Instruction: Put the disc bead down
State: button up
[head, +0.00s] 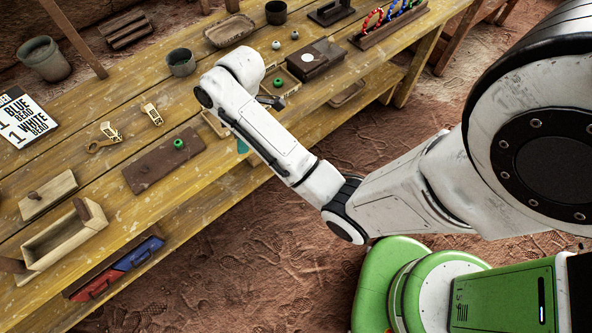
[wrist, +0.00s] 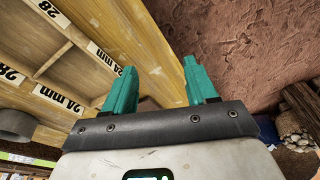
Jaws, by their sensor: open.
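A green bead (head: 178,143) sits on a dark brown board (head: 150,168) on the wooden bench. Another green bead (head: 278,82) lies in a small tray behind my arm's wrist. Which one is the disc bead I cannot tell. My gripper (wrist: 160,66) has two teal fingers spread apart in the wrist view, with no bead visible between them. In the head view my arm mostly hides it; a bit of teal finger (head: 242,146) shows at the bench's front edge, right of the board.
A grey cup (head: 181,62) and brass tools (head: 105,138) are on the bench. An open wooden box (head: 62,238) is at front left. The wrist view shows a labelled compartment frame (wrist: 70,52).

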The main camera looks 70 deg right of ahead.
jog(key=s+a+m, duration=0.4)
jog(key=s+a, duration=0.1)
jog(key=s, duration=0.4)
jog(key=s+a+f+m+h, duration=0.1)
jog(key=s+a+m, duration=0.3)
jog(key=s, duration=0.5)
jog(key=shift+s+a+f+g+h, duration=0.3)
jog(key=shift+a, duration=0.6)
